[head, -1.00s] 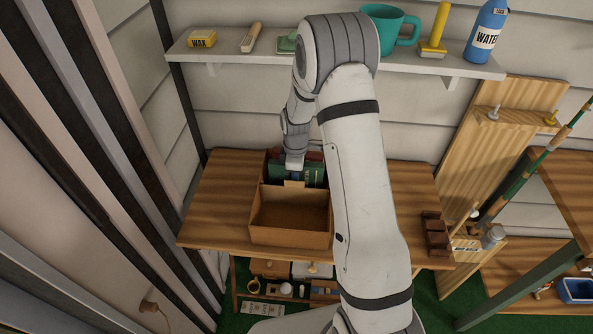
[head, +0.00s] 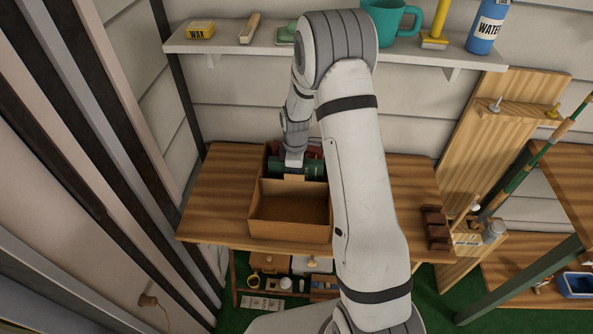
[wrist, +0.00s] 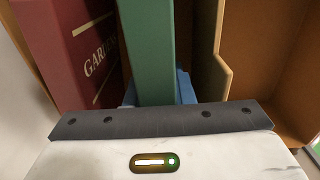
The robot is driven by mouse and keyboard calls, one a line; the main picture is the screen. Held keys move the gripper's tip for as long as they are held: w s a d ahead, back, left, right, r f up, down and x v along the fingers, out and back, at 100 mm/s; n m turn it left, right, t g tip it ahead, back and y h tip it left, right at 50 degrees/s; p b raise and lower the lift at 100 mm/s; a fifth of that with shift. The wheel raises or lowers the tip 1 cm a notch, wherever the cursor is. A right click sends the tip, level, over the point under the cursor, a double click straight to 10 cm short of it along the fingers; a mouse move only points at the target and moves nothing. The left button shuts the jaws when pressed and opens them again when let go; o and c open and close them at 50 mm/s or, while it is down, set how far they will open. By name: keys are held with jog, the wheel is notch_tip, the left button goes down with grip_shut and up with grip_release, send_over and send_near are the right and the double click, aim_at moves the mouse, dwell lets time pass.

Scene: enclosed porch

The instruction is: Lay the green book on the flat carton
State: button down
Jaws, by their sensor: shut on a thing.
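The green book (head: 313,169) stands upright in the back part of an open brown cardboard box (head: 291,233) on the wooden table. In the wrist view the green book (wrist: 148,45) runs up between my gripper's blue fingers, beside a dark red book (wrist: 70,45). My gripper (head: 293,168) reaches down from above and is shut on the green book. The box's notched inner wall (wrist: 222,60) is close to the book's right side in the wrist view. The front part of the box is empty. I cannot make out a separate flat carton; my arm hides part of the table.
A brown stepped block (head: 436,228) stands at the table's right. The table left of the box is bare.

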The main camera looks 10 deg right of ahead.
jog(key=shift+f+b, duration=0.35)
jog(key=shift+f, duration=0.05)
jog(key=c, duration=0.5)
grip_release()
dwell(0.6)
jog(key=shift+r+p, duration=1.75)
jog(key=shift+r, duration=1.8)
